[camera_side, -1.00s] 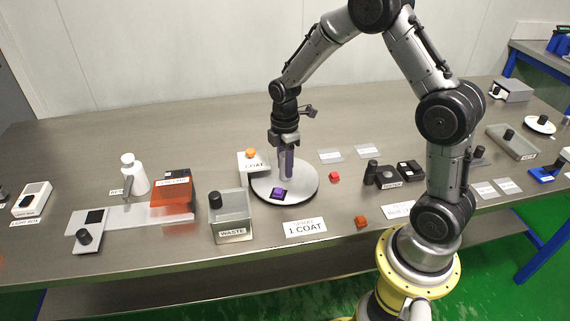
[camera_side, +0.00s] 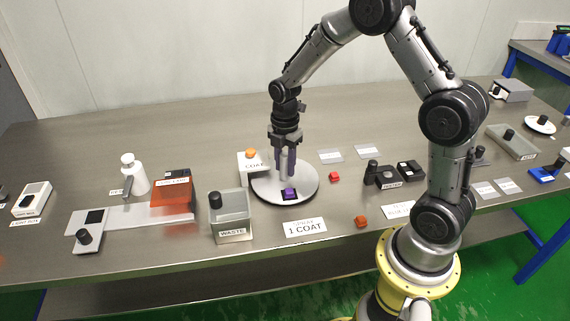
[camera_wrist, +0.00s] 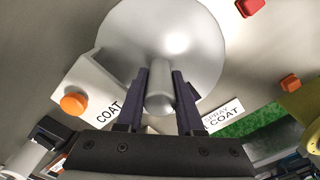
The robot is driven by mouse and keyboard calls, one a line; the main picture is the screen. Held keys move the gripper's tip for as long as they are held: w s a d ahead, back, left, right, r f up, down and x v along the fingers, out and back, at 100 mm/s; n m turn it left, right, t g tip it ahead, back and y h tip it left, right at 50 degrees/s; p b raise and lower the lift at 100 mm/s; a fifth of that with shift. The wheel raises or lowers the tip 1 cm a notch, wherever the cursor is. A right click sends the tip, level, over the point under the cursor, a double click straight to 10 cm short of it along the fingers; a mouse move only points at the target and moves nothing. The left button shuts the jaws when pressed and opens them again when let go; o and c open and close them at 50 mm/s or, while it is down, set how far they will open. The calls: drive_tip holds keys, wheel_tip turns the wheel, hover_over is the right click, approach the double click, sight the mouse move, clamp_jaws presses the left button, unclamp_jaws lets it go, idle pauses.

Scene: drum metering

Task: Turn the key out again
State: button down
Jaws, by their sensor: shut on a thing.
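The round pale grey turntable (camera_side: 310,182) lies on the bench and carries a small purple square (camera_side: 290,194) near its front edge. A grey rounded knob (camera_wrist: 160,98) stands at the middle of the turntable, which also shows in the wrist view (camera_wrist: 125,30). My gripper (camera_side: 286,172) points straight down over the turntable, and its two dark purple fingers are shut on the knob, one on each side. In the wrist view my gripper (camera_wrist: 160,76) frames the knob between its fingers. I cannot make out any separate key.
The white COAT box (camera_side: 246,166) with an orange button (camera_side: 250,153) sits close behind left of the turntable. The WASTE bin (camera_side: 232,222) stands at front left. A red cube (camera_side: 334,177) and an orange-red cube (camera_side: 361,222) lie to the right.

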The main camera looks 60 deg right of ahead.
drive_tip(key=shift+w+r+n, duration=0.1)
drive_tip(key=shift+r+n, duration=0.05)
drive_tip(key=shift+n, duration=0.15)
idle(0.4)
drive_tip(key=c, duration=0.5)
unclamp_jaws()
drive_tip(key=shift+c, duration=0.2)
wheel_tip(320, 180, up, 14)
